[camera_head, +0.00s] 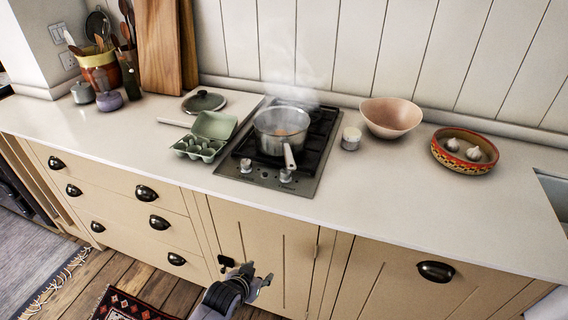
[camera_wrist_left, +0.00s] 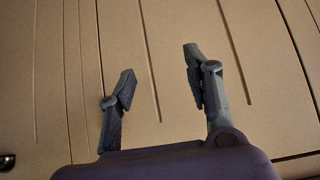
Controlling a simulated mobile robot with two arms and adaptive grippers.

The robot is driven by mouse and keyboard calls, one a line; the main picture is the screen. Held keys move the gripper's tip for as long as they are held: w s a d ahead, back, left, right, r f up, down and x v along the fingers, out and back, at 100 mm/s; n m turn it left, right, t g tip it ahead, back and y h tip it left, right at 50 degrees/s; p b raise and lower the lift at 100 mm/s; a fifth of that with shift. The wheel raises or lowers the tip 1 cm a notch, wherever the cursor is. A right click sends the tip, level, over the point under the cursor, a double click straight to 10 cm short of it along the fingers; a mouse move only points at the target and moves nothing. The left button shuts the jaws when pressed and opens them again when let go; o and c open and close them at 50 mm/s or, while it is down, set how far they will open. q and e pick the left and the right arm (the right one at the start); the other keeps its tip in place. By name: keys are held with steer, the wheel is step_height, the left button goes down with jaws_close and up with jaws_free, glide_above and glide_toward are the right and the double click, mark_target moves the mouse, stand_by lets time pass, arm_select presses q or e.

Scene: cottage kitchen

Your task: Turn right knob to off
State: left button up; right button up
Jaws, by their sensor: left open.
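The right knob (camera_head: 285,175) is a small light-coloured knob on the front strip of the black gas hob (camera_head: 262,184). The left knob (camera_head: 246,165) sits beside it. A steaming metal pot (camera_head: 281,122) stands on the hob, its handle reaching forward over the right knob. My left gripper (camera_head: 238,266) is in front of the cabinet doors, below the counter edge and well below the knobs. In the left wrist view its two fingers (camera_wrist_left: 158,80) are apart with nothing between them, facing the beige cabinet front. My right gripper is not in view.
Left of the hob are a green egg carton (camera_head: 206,137) and a pot lid (camera_head: 204,101). Right of it stand a small white jar (camera_head: 351,138), a pink bowl (camera_head: 391,117) and a patterned dish with garlic (camera_head: 464,151). The counter front (camera_head: 370,190) is clear.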

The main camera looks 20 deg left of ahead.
arm_select(q)
steer(key=w+r+t+p, duration=0.2)
steer(key=w+r+t, duration=0.15)
steer(key=r, duration=1.45)
glide_toward(285, 171)
steer(key=shift+t+h, duration=0.3)
steer(key=shift+t, duration=0.15)
steer(key=x, duration=0.3)
steer(key=p+x, duration=0.1)
steer(key=x, duration=0.1)
steer(key=p+x, duration=0.1)
steer(key=x, duration=0.2)
steer(key=shift+w+a+f, duration=0.1)
steer(key=shift+w+f, duration=0.1)
steer(key=shift+f, duration=0.3)
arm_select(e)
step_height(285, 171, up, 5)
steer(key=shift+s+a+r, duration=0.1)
arm_select(q)
jaws_close()
